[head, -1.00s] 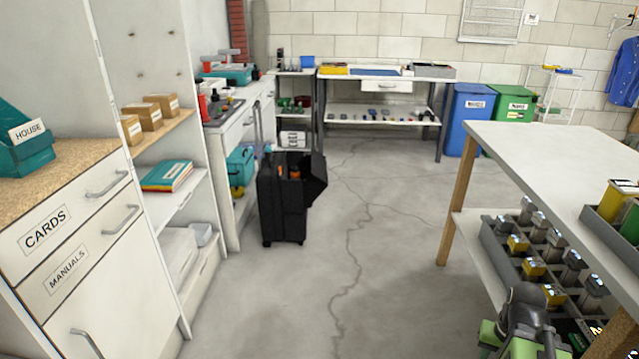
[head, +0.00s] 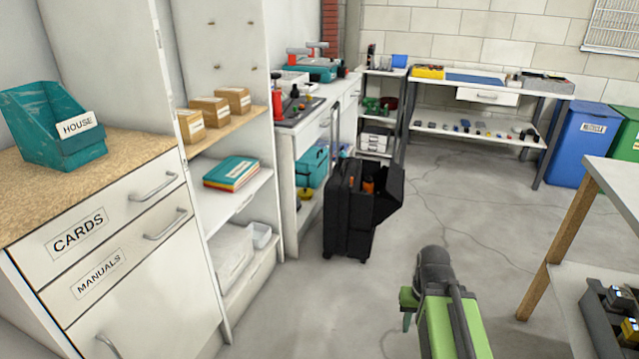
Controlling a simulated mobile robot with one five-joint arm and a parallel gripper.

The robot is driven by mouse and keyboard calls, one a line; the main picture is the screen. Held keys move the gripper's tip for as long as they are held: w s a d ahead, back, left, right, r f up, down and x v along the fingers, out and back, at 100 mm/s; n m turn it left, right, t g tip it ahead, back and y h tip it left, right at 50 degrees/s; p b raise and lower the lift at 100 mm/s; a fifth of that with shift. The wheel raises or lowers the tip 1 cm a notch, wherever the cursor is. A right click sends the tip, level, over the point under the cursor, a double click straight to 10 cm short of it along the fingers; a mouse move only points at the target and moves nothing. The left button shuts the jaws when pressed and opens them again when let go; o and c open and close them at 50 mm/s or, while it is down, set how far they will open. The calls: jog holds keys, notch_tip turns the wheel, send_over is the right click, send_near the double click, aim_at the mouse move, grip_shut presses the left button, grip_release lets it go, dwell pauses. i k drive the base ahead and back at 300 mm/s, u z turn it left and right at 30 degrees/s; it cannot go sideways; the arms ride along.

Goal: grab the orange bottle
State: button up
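An orange item (head: 368,186) shows inside the open black rolling case (head: 349,212) in the middle of the head view. It may be the orange bottle, but it is small and its lower part is hidden by the case. A smaller orange spot lies beside it in the case. My green and dark arm (head: 440,318) rises at the bottom, right of the case and apart from it. My gripper's fingertips cannot be made out.
White drawers (head: 122,251) and open shelving line the left. A white workbench (head: 616,185) stands at the right. A blue bin (head: 581,145) is at the back right. Cracked concrete floor (head: 455,215) is clear between the case and the workbench.

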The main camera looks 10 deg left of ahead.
aim_at(369, 185)
jog(key=u, duration=0.35)
jog(key=i, duration=1.45)
jog(key=z, duration=0.25)
